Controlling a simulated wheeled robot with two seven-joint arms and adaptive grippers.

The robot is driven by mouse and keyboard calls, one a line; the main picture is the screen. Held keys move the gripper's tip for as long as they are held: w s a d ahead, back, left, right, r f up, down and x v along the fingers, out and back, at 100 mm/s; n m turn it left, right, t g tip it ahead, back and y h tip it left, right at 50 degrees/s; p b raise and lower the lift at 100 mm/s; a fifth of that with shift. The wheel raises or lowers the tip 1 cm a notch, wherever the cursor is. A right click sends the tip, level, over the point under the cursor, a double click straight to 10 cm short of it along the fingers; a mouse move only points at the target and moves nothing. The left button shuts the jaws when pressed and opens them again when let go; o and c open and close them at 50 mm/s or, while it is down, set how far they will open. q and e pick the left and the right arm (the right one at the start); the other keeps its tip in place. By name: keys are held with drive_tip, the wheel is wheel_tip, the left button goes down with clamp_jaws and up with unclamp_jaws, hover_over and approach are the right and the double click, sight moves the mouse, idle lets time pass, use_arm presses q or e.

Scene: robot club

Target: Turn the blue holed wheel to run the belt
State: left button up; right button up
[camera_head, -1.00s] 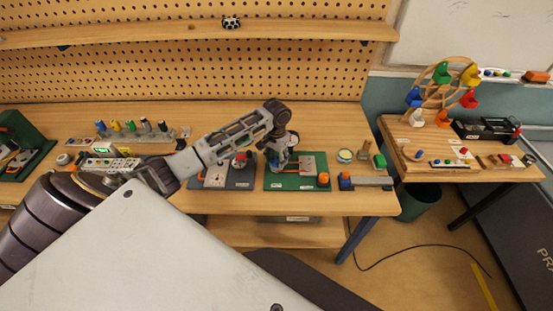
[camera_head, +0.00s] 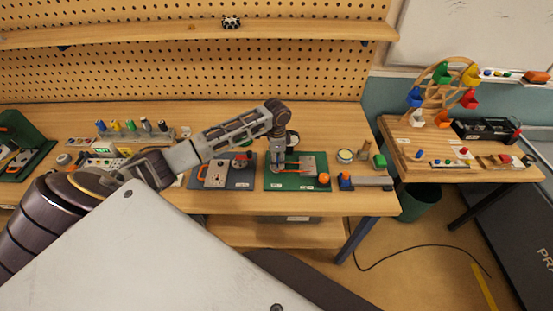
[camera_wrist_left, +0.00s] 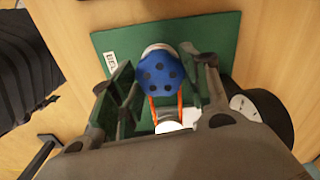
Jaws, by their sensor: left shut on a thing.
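The blue holed wheel (camera_wrist_left: 160,72) shows between the fingers of my left gripper (camera_wrist_left: 160,85) in the left wrist view. The gripper is shut on it. An orange belt (camera_wrist_left: 180,107) runs from under the wheel towards my wrist. The wheel is on the green board (camera_wrist_left: 215,32). In the head view my left gripper (camera_head: 279,165) points down over the left part of the green board (camera_head: 288,186), and hides most of the wheel. An orange ball (camera_head: 324,179) is at the board's right front corner. My right gripper is not in view.
A grey board (camera_head: 240,182) with a red knob stands just left of the green board. A grey block with a blue piece (camera_head: 345,180) stands to the right. A round tin (camera_head: 345,155) is behind it. A pegboard (camera_head: 180,75) closes off the back.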

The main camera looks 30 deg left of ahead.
use_arm(q)
drive_tip(key=m, duration=0.3)
drive_tip(key=shift+w+r+m, duration=0.1)
drive_tip(key=shift+m, duration=1.7)
drive_tip(key=o, duration=1)
wheel_tip(320, 180, up, 12)
